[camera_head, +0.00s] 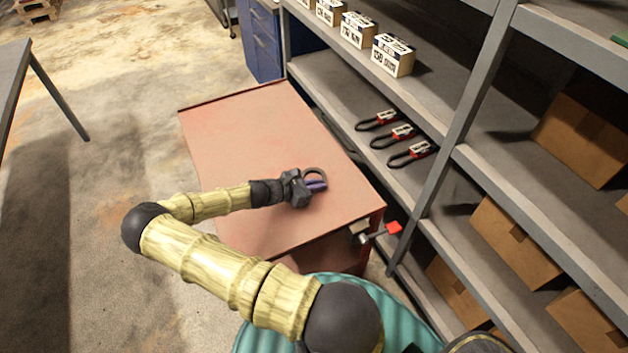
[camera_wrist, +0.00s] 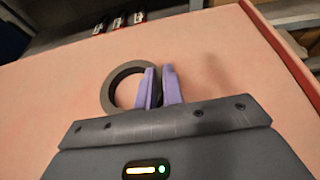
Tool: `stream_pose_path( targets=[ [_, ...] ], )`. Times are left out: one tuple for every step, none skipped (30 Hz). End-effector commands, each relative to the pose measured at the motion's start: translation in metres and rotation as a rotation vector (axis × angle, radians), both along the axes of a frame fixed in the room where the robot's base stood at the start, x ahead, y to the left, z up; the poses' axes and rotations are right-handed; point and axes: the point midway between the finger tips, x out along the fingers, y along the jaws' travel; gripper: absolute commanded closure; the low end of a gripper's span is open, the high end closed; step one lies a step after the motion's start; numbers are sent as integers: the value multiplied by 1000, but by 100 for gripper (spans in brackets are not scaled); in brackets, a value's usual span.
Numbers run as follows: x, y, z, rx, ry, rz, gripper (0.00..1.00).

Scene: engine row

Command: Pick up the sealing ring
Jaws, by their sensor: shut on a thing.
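The sealing ring is a dark grey ring; in the wrist view (camera_wrist: 108,92) it stands out to the left of the purple fingers, and in the head view (camera_head: 314,170) it shows at the end of my arm. My gripper (camera_head: 318,186) is over the right part of the salmon-coloured bench top (camera_head: 240,140). In the wrist view my gripper (camera_wrist: 160,85) has its two fingers close together, shut on the right side of the ring's band. The fingers hide that part of the ring. I cannot tell how far the ring is above the bench top.
A grey shelf rack (camera_head: 440,190) runs along the right, with several red-and-black tagged items (camera_head: 401,136), white boxes (camera_head: 393,55) and brown cartons (camera_head: 515,240). A red-handled part (camera_head: 392,228) juts from the bench's near right corner. Most of the bench top is clear.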

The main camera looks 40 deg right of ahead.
Motion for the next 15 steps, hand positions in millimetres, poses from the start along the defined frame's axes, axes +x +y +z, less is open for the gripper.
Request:
stream_pose_path(
  targets=[
    [0, 0, 0, 0, 0, 0, 100],
    [0, 0, 0, 0, 0, 0, 100],
    [0, 0, 1, 0, -1, 1, 100],
    [0, 0, 3, 1, -1, 1, 100],
    [0, 0, 4, 1, -2, -1, 100],
    [0, 0, 7, 0, -3, -1, 100],
    [0, 0, 10, 0, -3, -1, 100],
    [0, 0, 13, 1, -2, -1, 100],
    [1, 0, 17, 1, -3, 0, 100],
    [0, 0, 22, 1, -3, -1, 100],
    [0, 0, 26, 1, -4, -2, 100],
    [1, 0, 33, 1, -4, -1, 100],
    [1, 0, 39, 1, -3, 0, 100],
    [1, 1, 44, 1, -5, -1, 100],
    [0, 1, 51, 2, -4, -2, 100]
  ],
)
